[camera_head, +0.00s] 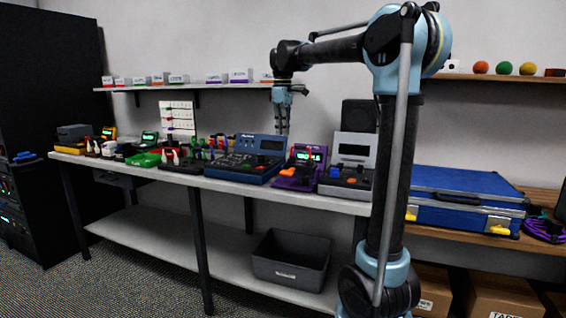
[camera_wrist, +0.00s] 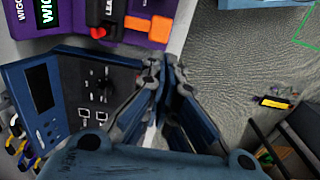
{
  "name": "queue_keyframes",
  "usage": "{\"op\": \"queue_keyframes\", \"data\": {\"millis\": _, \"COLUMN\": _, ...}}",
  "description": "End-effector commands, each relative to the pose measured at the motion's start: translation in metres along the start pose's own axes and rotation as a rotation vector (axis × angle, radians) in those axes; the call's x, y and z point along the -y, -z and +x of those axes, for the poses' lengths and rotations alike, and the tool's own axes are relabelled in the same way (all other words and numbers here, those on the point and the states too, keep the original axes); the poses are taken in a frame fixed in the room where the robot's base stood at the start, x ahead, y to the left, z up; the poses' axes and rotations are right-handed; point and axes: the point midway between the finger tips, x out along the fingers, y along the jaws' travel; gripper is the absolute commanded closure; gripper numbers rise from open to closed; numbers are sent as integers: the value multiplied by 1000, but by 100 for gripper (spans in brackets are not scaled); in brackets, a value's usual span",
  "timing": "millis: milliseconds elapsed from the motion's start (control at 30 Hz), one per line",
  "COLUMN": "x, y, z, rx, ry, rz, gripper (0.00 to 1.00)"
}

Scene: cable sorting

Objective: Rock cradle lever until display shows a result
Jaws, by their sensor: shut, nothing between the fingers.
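A purple device (camera_head: 293,184) stands on the bench in the head view, with a lit green display (camera_head: 307,154) and an orange part (camera_head: 289,172) low on its front. In the wrist view its purple body (camera_wrist: 66,20) is at top left. The green display text (camera_wrist: 43,12) is cut off, and the orange part (camera_wrist: 160,28) sits near its edge beside a red knob (camera_wrist: 98,32). I cannot tell for sure which part is the cradle lever. My gripper (camera_head: 282,132) points down above the bench, beside the purple device and apart from it. Its fingers (camera_wrist: 165,76) are shut and empty.
A blue panel device (camera_head: 250,143) stands left of the purple one; it is also below my fingers in the wrist view (camera_wrist: 68,75). A grey device (camera_head: 354,150) is close on the right. A blue case (camera_head: 465,183) lies further right. Several small devices crowd the bench's left.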

Motion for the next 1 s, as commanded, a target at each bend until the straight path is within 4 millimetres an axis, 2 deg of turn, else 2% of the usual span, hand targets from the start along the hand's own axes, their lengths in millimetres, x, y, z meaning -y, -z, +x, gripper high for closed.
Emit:
{"op": "queue_keyframes", "data": {"millis": 167, "x": 0, "y": 0, "z": 13, "rx": 0, "ry": 0, "rz": 0, "gripper": 100}}
{"op": "queue_keyframes", "data": {"millis": 800, "x": 0, "y": 0, "z": 119, "rx": 0, "ry": 0, "rz": 1, "gripper": 100}}
{"op": "queue_keyframes", "data": {"millis": 1000, "x": 0, "y": 0, "z": 135, "rx": 0, "ry": 0, "rz": 1, "gripper": 100}}
